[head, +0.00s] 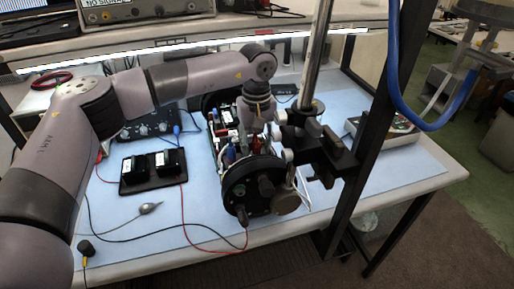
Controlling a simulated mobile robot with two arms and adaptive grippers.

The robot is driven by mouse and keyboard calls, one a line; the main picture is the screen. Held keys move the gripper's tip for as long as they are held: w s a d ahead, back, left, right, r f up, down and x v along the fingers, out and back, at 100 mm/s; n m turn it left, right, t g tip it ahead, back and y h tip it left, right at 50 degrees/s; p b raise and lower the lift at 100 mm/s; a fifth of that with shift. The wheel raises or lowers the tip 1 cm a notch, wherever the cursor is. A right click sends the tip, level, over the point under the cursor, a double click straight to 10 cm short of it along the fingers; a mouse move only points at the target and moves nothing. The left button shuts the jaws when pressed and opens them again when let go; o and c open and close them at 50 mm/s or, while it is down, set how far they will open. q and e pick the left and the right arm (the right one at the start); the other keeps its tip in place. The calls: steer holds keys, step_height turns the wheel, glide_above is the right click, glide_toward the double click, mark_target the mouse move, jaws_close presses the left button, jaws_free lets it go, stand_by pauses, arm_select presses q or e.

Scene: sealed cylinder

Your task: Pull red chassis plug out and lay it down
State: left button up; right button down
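The chassis (219,140) lies open in the middle of the blue mat, between two black round end plates; the near end plate (250,190) faces me. Small red and blue parts (231,154) show inside it. I cannot tell which of them is the red chassis plug. My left arm reaches over from the left, and its wrist points down above the chassis. My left gripper (257,128) is at the chassis's right side; its fingertips are too small and too much hidden to tell if they hold anything. My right gripper is not in view.
A metal pole with a black clamp (325,150) stands close right of the chassis. A black block with two terminals (153,171) and loose red and black leads lie left. A balance-like device (390,128) stands right.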

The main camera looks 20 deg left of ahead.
mark_target(257, 142)
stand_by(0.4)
arm_select(q)
steer(key=shift+c, duration=0.2)
jaws_close()
stand_by(0.3)
steer(key=shift+r, duration=0.15)
stand_by(0.4)
steer(key=shift+r+p, duration=1.55)
steer(key=shift+r, duration=1.35)
